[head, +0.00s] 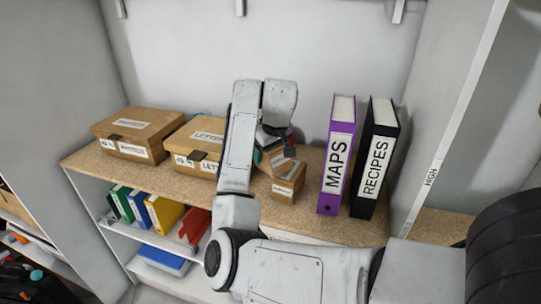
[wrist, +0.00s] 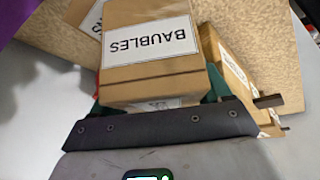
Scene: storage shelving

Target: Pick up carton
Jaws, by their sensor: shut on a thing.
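A small brown carton (wrist: 150,60) with a white BAUBLES label fills the middle of the wrist view. My gripper (wrist: 155,100) is shut on it, with teal fingers showing at both sides of the carton. In the head view my gripper (head: 274,148) is over the shelf top, right of the LETTERS box. Another small labelled carton (head: 289,188) stands on the shelf just beside and below my gripper. I cannot tell whether the held carton touches the shelf or that carton.
The wooden shelf top (head: 300,224) also holds a lidded box (head: 135,130), a LETTERS box (head: 187,143) close left of my arm, a purple MAPS binder (head: 337,157) and a black RECIPES binder (head: 374,160). Coloured binders (head: 163,217) stand on the shelf below.

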